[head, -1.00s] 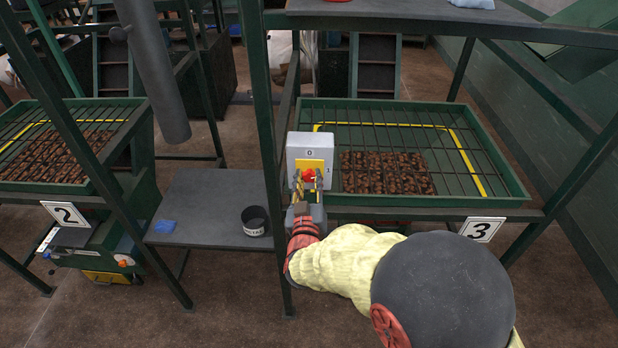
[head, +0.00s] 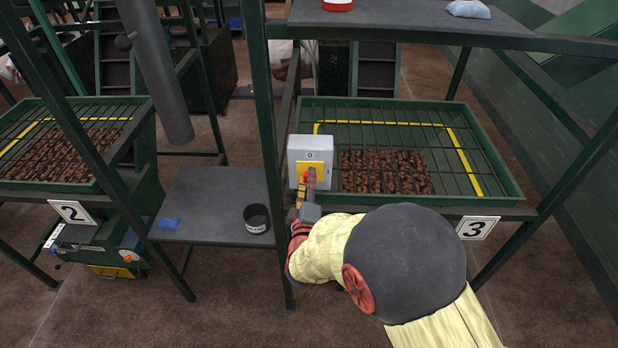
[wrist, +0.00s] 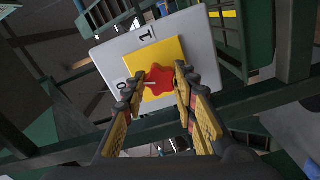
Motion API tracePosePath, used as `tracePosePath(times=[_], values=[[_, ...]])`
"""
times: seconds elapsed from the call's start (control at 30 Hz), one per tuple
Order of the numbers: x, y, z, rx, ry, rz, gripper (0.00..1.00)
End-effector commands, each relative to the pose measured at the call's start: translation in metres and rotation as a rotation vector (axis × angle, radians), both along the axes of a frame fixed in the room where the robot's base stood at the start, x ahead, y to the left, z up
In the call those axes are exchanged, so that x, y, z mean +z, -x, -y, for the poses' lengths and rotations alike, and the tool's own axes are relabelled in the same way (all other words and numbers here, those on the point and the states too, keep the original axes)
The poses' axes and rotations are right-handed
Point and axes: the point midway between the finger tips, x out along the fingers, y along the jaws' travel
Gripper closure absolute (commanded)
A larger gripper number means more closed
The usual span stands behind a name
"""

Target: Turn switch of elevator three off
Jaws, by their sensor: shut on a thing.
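The switch box of elevator three (head: 299,148) is light grey with a yellow plate and is fixed by the left end of the tray marked 3. Its red star-shaped knob (wrist: 160,82) shows in the wrist view between my fingers. A pale mark on the knob lies on the side facing the 0 label (wrist: 123,86); the 1 label (wrist: 148,35) is at the top. My gripper (wrist: 159,73) is shut on the knob, one finger on each side. In the head view my gripper (head: 309,180) hides much of the knob.
A green tray (head: 512,184) with a bar grid and brown lumps is right of the box. A grey shelf (head: 200,210) with a black cup (head: 256,219) and blue item (head: 169,223) is left. A green post (head: 268,120) stands close left of the box.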

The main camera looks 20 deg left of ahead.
Motion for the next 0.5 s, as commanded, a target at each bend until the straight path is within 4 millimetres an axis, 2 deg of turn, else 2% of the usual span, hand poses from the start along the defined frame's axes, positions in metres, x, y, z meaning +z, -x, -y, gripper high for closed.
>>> tracePosePath(times=[0.2,0.5], values=[[0.0,0.0005,-0.0004,0.002,0.157,0.036,0.97],[-0.001,0.0005,-0.0005,0.002,0.286,0.067,0.97]])
